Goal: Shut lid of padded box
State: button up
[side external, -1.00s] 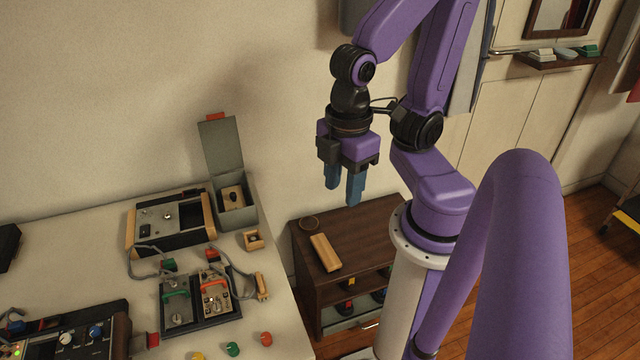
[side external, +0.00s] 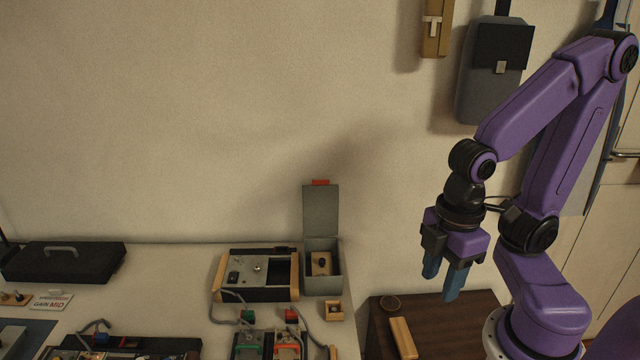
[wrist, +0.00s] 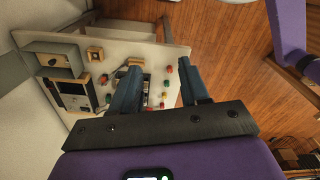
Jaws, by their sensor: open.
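The padded box (side external: 323,287) is a grey-green box at the back right corner of the white table. Its lid (side external: 321,212) stands open, upright at the back, with a red tab (side external: 320,182) on its top edge. A wooden block with a dark knob (side external: 321,264) sits inside. The box also shows at the upper left of the wrist view (wrist: 44,54). My gripper (side external: 441,284) is open and empty, fingers pointing down, to the right of the box and clear of it. It also shows in the wrist view (wrist: 158,72).
A wood-sided device (side external: 258,268) stands left of the box, and a small wooden holder (side external: 333,311) in front. A dark brown cabinet (side external: 432,318) stands right of the table, below my gripper. A grey bag (side external: 492,90) hangs on the wall. The space between gripper and box looks clear.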

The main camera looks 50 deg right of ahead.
jog(key=shift+c, duration=0.7)
jog(key=w+d+r+m+y, duration=0.1)
jog(key=w+r, duration=0.3)
jog(key=w, duration=0.9)
jog(key=w+d+r+m+y, duration=0.1)
jog(key=w+r+m, duration=0.15)
jog(key=w, duration=1.05)
jog(key=w+d+r+t, duration=0.2)
jog(key=w+d, duration=0.5)
jog(key=d, duration=0.5)
jog(key=w+d+r+t, duration=0.1)
jog(key=w+d+r, duration=0.1)
jog(key=w+d, duration=0.75)
jog(key=shift+y, duration=0.4)
jog(key=x, duration=0.5)
jog(key=s+d+f+x, duration=0.1)
jog(key=x, duration=0.4)
jog(key=s+d+x, duration=0.1)
jog(key=x, duration=0.5)
jog(key=shift+s+f, duration=0.2)
jog(key=shift+s, duration=0.05)
grip_shut()
jog(key=shift+d, duration=0.1)
